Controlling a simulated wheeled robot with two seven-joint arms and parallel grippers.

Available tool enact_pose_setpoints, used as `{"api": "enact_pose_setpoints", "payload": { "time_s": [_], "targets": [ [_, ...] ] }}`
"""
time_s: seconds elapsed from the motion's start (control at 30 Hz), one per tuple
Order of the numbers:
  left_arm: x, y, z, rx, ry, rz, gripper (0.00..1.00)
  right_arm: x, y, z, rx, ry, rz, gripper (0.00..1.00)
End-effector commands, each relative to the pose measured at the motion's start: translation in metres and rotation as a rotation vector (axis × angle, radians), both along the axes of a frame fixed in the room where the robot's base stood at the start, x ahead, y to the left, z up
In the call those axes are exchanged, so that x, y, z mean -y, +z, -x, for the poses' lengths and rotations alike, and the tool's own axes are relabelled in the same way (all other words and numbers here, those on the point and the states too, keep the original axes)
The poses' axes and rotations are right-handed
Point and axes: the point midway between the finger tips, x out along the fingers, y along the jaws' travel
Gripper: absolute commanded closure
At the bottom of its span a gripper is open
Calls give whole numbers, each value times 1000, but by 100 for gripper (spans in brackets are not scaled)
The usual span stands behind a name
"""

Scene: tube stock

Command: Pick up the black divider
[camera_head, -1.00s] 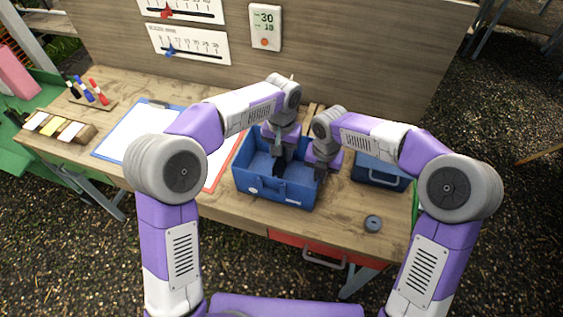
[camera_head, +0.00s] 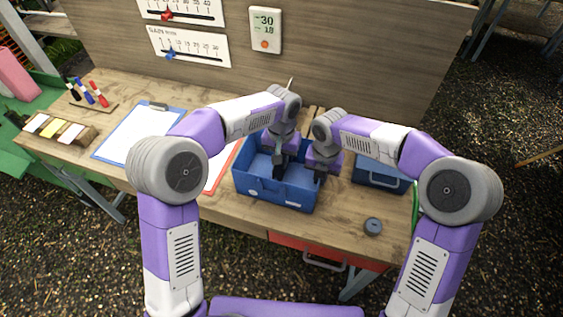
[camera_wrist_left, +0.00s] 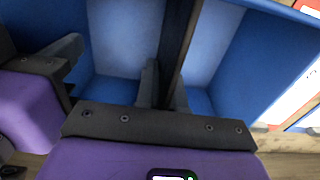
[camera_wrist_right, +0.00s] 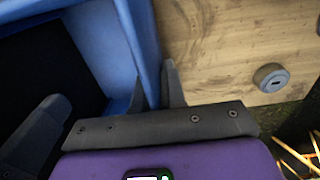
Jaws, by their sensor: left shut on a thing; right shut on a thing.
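The blue tub (camera_head: 262,192) stands on the workbench with both my grippers at it. The black divider (camera_wrist_left: 178,38) is a thin dark upright panel inside the tub in the left wrist view. My left gripper (camera_head: 279,172) is shut on the divider's edge, one finger on each side (camera_wrist_left: 165,92). My right gripper (camera_head: 318,176) is shut on the tub's right wall, and the blue wall (camera_wrist_right: 148,50) runs between its fingers in the right wrist view. A dark panel face (camera_wrist_right: 45,75) also shows inside the tub there. In the head view my left gripper mostly hides the divider.
A blue lidded case (camera_head: 380,175) stands right of the tub, and a grey round piece (camera_head: 373,226) lies in front of it. Clipboards (camera_head: 135,132) lie to the left, with a wooden card holder (camera_head: 60,132) beyond. The bench's front edge is close to the tub.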

Motion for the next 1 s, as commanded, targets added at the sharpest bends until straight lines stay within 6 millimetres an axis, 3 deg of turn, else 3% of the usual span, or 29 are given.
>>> {"api": "enact_pose_setpoints", "payload": {
  "time_s": [0.17, 0.27, 0.6, 0.7, 1.0],
  "targets": [
    [0, 13, -1, 3, 0, 1, 100, 0, 0, 0, 1, 0, -1, 100],
    [0, 31, -1, 6, 1, 2, 100, 0, 0, 0, 1, 0, -1, 100],
    [1, 126, -1, 6, 1, 2, 100, 0, 0, 0, 1, 0, -1, 100],
    [1, 147, -1, 5, 1, 2, 100, 0, 0, 0, 1, 0, -1, 100],
    [0, 177, 0, 1, 0, 0, 100, 0, 0, 0, 1, 0, -1, 100]
  ]
}}
